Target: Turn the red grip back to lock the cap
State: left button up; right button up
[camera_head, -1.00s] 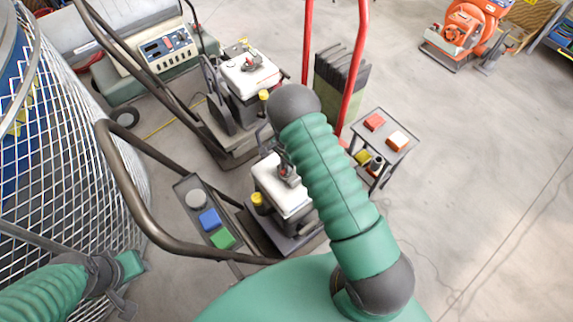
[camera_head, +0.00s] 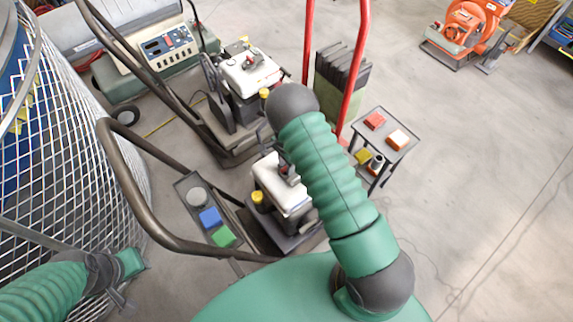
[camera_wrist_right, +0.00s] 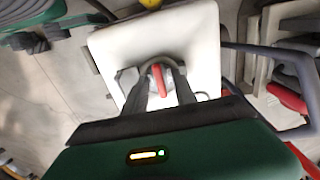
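The red grip (camera_wrist_right: 159,79) stands on a round grey cap (camera_wrist_right: 153,65) on top of a white tank (camera_wrist_right: 117,45), seen in the right wrist view. My right gripper (camera_wrist_right: 161,83) has its two dark fingers on either side of the grip, with gaps showing between. My right gripper is mostly hidden there. My left gripper (camera_head: 133,282) hangs at the lower left, away from the tank; its fingers are unclear.
A dark curved handle and a panel with blue (camera_head: 210,217) and green (camera_head: 223,237) buttons stand left of the tank. A second machine (camera_head: 250,75) is behind it. A red-framed hand truck (camera_head: 354,65) and small cart (camera_head: 383,126) stand right. Open floor lies further right.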

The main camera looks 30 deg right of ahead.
notch_tip(320, 180, up, 17)
jog(key=p, duration=0.2)
dwell(0.6)
jog(key=s+a+r+n+t+p, duration=0.1)
jog(key=s+a+r+n+p, duration=0.1)
jog(key=s+a+r+n, duration=0.3)
jog(key=s+a+r+n+t+p, duration=0.1)
jog(key=s+a+r+n+p, duration=0.2)
jog(key=s+a+r+n, duration=0.3)
jog(key=s+r+n, duration=0.3)
jog(key=s+n, duration=0.2)
jog(key=n, duration=0.1)
jog(key=shift+r+t+p, duration=0.25)
jog(key=shift+t+p, duration=0.05)
jog(key=shift+p, duration=0.05)
